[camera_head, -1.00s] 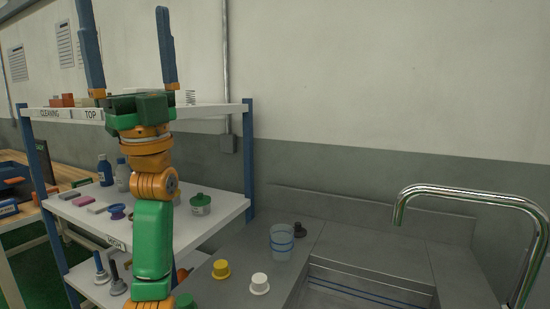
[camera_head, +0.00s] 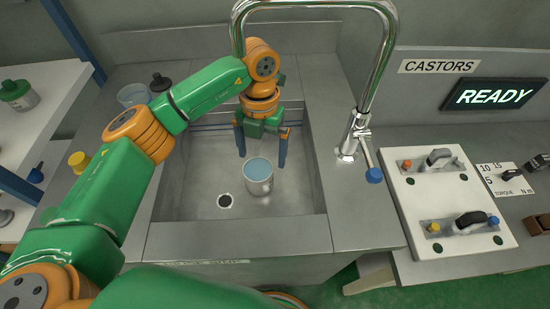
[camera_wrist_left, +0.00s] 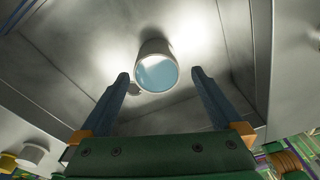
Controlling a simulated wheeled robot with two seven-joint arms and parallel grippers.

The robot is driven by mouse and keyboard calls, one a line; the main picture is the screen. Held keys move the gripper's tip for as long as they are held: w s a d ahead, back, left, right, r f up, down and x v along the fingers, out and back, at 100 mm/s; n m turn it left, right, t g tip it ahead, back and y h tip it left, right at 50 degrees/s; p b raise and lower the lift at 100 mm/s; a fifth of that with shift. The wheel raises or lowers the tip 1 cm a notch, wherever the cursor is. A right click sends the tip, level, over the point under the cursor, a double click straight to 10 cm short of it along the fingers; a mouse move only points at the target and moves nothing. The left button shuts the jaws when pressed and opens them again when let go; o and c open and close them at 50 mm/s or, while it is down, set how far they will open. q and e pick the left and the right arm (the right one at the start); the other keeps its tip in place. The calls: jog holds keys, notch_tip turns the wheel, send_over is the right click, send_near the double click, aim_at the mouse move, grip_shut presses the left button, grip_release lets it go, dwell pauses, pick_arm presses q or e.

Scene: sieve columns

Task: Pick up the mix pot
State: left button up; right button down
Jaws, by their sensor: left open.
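The mix pot, which I take to be the pale cylindrical pot (camera_head: 260,187) with light blue liquid in it, stands upright in the grey sink (camera_head: 188,200). My left gripper (camera_head: 262,162) hangs over the sink with its blue fingers spread, just behind and above the pot. In the left wrist view the pot (camera_wrist_left: 153,51) shows between and beyond the open fingertips (camera_wrist_left: 160,73), with nothing held. Whether a finger touches the pot cannot be told. My right gripper is out of view.
A chrome tap (camera_head: 362,100) arches over the back of the sink, close to my left arm. A clear beaker (camera_head: 133,94), a dark bottle (camera_head: 160,82) and a yellow cap (camera_head: 78,161) stand on the left counter. A white fixture panel (camera_head: 442,205) lies to the right.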

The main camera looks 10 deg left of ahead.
aim_at(259, 175)
pick_arm(q)
jog(key=f, duration=0.2)
jog(key=s+f, duration=0.1)
jog(key=f, duration=0.1)
jog(key=a+f+p, duration=0.1)
jog(key=f, duration=0.1)
jog(key=shift+s+f, duration=0.35)
jog(key=shift+f, duration=0.05)
jog(key=shift+d+f, duration=0.2)
jog(key=shift+f, duration=0.1)
jog(key=shift+w+r, duration=0.1)
grip_shut()
